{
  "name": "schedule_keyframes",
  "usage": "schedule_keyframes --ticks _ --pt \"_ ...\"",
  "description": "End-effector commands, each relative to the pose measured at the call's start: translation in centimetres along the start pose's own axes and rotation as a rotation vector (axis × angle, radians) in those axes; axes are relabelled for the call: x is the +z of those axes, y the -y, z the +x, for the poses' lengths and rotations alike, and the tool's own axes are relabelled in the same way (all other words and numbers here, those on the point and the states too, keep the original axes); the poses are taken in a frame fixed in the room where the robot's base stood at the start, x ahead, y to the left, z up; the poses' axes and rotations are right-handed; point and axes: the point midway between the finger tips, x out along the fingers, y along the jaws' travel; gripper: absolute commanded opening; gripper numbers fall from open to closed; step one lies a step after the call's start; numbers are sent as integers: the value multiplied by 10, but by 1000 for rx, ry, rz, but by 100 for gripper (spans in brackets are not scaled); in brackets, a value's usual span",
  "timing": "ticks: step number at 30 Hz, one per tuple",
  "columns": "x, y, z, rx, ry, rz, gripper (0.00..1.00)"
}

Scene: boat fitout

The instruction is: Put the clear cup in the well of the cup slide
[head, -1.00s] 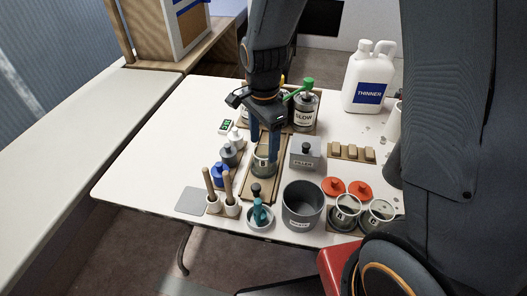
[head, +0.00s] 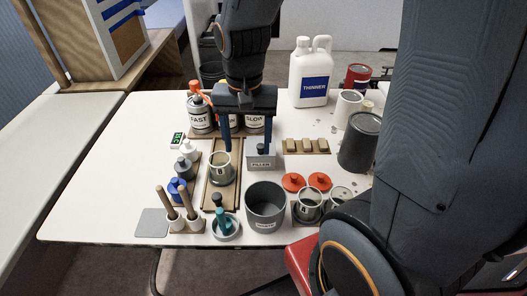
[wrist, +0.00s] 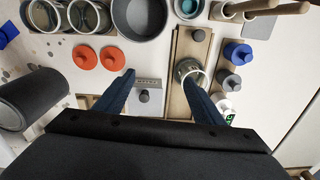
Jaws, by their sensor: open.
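The clear cup marked B (head: 220,169) stands upright on the wooden cup slide (head: 208,202), between its rails. The cup also shows in the wrist view (wrist: 187,68), on the slide board (wrist: 183,45). Its base is hidden, so I cannot tell whether it sits down in the well. A dark knob (wrist: 198,35) is on the slide, near its front end. My gripper (head: 249,150) is open and empty, above and to the right of the cup. Its left finger in the head view is close to the cup's rim; I cannot tell whether they touch.
The grey filler box (head: 261,158) is right of the slide. A grey bucket (head: 266,208) and clear cups (head: 309,204) stand in front. Bottles (head: 201,118) stand behind. Small pots (head: 184,167) line the left. The white table (head: 105,170) is clear at far left.

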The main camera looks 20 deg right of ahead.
Motion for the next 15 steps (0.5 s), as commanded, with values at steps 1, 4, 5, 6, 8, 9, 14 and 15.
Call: schedule_keyframes --ticks 1,4,5,6,8,9,14,15 --pt "6 -13 2 -1 -3 -85 63" --pt "15 -30 6 -2 -8 -251 63" --pt "18 -34 7 -2 -9 -292 63" --pt "21 -39 8 -3 -11 -339 63" --pt "24 -44 10 -2 -13 -397 63" --pt "26 -46 10 -3 -14 -425 63" --pt "28 -50 12 -2 -15 -470 63" --pt "28 -50 12 -2 -15 -471 63"
